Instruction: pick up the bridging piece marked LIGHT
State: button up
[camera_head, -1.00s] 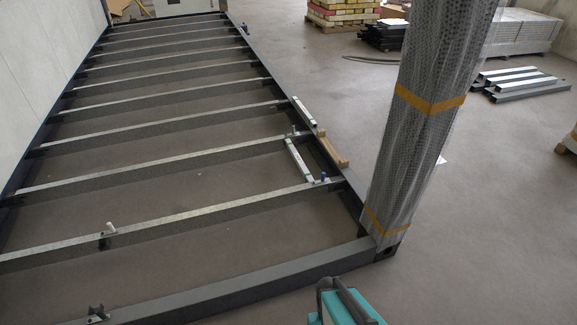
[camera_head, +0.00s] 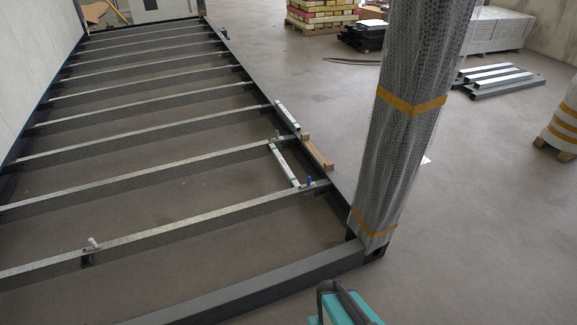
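A pale, slim piece (camera_head: 285,165) spans between two steel joists near the right side of the floor frame. A second pale piece (camera_head: 287,116) lies along the dark right edge beam. A light brown wooden block (camera_head: 317,153) lies on the same beam, nearer to me. I cannot read any marking, so I cannot tell which piece says LIGHT. My gripper is not in view.
A wrapped column (camera_head: 405,125) stands at the frame's near right corner. A dark beam (camera_head: 250,290) closes the near end. A pallet (camera_head: 320,14) and steel profiles (camera_head: 498,79) stand farther back.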

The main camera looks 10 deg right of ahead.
aim_at(288, 173)
jog(key=i, duration=0.9)
jog(key=u, duration=0.6)
jog(key=k, duration=0.15)
jog(key=z, duration=2.75)
